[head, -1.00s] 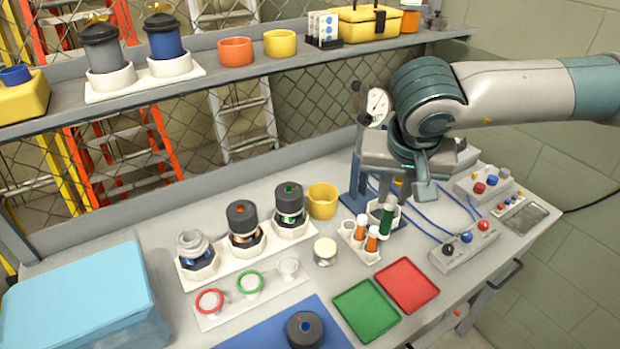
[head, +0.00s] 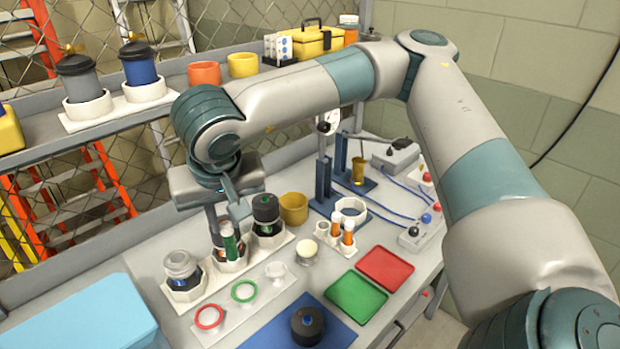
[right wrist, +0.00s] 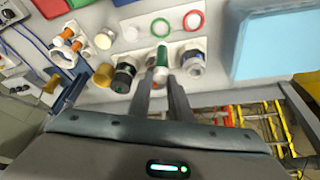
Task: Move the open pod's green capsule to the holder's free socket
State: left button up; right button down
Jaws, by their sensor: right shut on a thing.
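My right gripper (head: 226,215) is shut on the green capsule (head: 229,242). It holds the capsule upright in front of the middle pod (head: 228,264), which it mostly hides; whether they touch I cannot tell. In the right wrist view the capsule (right wrist: 162,54) sits between the fingertips (right wrist: 162,80). The open pod (head: 182,272), with a silver collar and no lid, stands to the left. The lidded pod (head: 266,212) with a green mark stands to the right. The white holder (head: 322,229) carries two orange capsules (head: 348,231). My left gripper is not in view.
Red, green and white rings (head: 243,291) lie on a pale plate before the pods. A dark lid (head: 307,325) rests on a blue mat (head: 265,328).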

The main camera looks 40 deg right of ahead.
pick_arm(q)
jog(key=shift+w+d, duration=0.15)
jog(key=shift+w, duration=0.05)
pick_arm(e)
jog(key=shift+d, duration=0.15)
